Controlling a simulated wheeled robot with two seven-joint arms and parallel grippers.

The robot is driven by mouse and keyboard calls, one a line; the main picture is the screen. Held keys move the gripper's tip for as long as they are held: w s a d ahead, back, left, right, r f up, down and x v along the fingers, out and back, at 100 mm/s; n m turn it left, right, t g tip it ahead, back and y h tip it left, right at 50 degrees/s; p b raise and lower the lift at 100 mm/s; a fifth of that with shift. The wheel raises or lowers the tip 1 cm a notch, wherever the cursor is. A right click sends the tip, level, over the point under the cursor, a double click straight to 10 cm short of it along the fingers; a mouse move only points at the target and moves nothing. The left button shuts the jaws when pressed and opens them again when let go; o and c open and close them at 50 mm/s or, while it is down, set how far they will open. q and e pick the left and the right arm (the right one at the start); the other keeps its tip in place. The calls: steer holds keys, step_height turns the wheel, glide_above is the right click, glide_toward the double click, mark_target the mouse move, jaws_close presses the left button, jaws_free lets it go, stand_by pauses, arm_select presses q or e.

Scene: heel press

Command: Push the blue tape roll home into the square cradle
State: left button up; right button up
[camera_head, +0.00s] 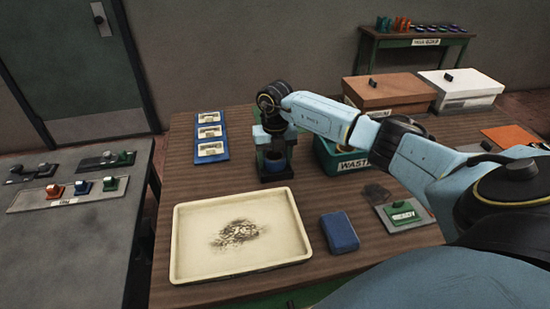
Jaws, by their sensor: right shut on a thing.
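My right gripper (275,162) points down at the middle of the wooden table, its fingers on either side of a small, dark blue round thing that looks like the blue tape roll (275,166). The gripper is shut on it. A dark block below and around the roll appears to be the square cradle (275,179), but the fingers hide much of it. I cannot tell how deep the roll sits or whether it is level. My left gripper is not in view.
A cream tray (182,250) with a dark smudge lies in front, beside a blue block (340,232). A teal WASTE bin (352,164) stands close right of the gripper. A blue labelled board (210,137) lies left. A green READY sign (402,214) is right.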

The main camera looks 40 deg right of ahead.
steer(key=shift+s+f, duration=0.15)
steer(key=shift+f, duration=0.1)
